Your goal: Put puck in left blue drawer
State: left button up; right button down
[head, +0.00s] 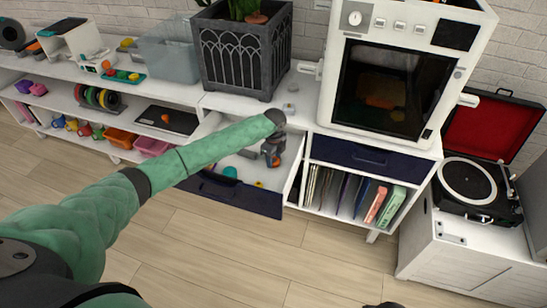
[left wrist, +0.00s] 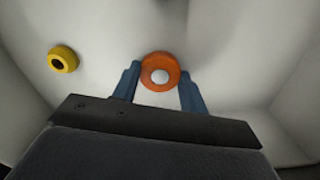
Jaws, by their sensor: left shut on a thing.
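The left blue drawer (head: 235,194) is pulled open, with its dark blue front facing me and a white inside. My left gripper (head: 273,159) is inside the drawer's opening, pointing down near its right side. It is shut on an orange round puck with a pale centre; the puck (left wrist: 158,71) shows between the blue fingertips in the left wrist view. In that view the drawer's white floor lies below it, and I cannot tell if the puck touches it. My right gripper cannot be made out.
A yellow ring (left wrist: 63,59) lies in the drawer, left of the puck in the left wrist view. A teal item (head: 229,172) is also in the drawer. The right blue drawer (head: 365,157) is closed under the white oven-like machine (head: 393,75). A dark planter (head: 243,55) stands on the counter behind.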

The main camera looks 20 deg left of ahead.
pick_arm(q)
jog(key=shift+f, duration=0.1)
jog(key=o, duration=1.1)
jog(key=shift+f, duration=0.1)
jog(key=shift+c, duration=0.2)
